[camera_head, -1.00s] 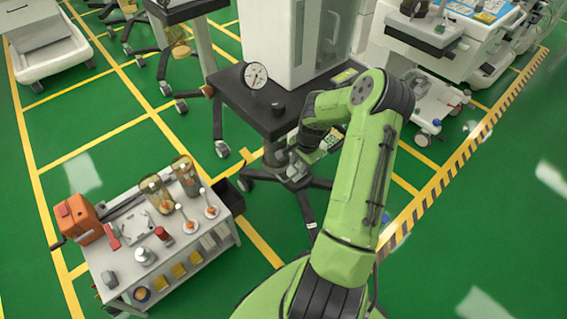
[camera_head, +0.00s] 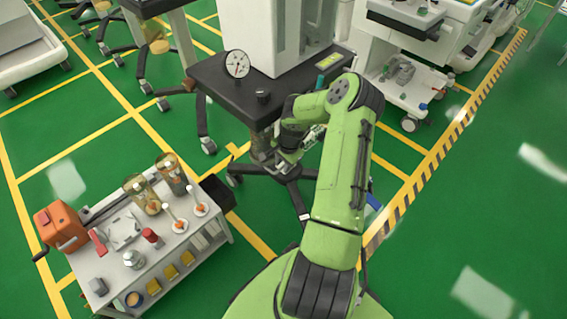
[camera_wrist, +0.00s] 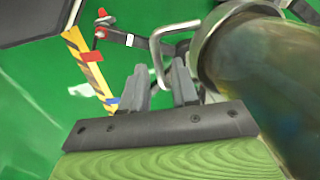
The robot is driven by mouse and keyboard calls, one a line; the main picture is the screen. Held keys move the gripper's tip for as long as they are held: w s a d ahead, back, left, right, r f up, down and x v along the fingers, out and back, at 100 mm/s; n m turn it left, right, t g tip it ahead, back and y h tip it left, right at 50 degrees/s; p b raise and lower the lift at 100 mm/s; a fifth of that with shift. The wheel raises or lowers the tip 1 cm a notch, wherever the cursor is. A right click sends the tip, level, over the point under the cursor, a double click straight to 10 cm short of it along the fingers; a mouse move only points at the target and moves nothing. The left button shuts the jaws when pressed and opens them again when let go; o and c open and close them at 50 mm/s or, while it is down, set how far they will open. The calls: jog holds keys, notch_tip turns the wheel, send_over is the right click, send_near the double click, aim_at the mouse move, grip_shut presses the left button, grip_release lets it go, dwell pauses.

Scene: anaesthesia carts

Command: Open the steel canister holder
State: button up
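In the wrist view, a bent steel handle (camera_wrist: 156,50) stands out from a steel rim (camera_wrist: 212,32) around a large, dark, glassy canister (camera_wrist: 265,75) at the right. My gripper (camera_wrist: 160,75) is open, with the handle's bar between its two fingers. I cannot tell whether either finger touches the bar. In the head view, my gripper (camera_head: 284,160) is low beside the column of the black-topped stand (camera_head: 215,82). My arm and the table top hide most of the holder there.
A white cart (camera_head: 112,285) at lower left carries an orange box (camera_head: 61,228), amber canisters (camera_head: 142,193) and small parts. A black base leg (camera_head: 300,205) spreads below my gripper. A white machine (camera_head: 410,85) stands at upper right. Green floor is free at right.

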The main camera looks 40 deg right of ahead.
grip_shut()
dwell(1.2)
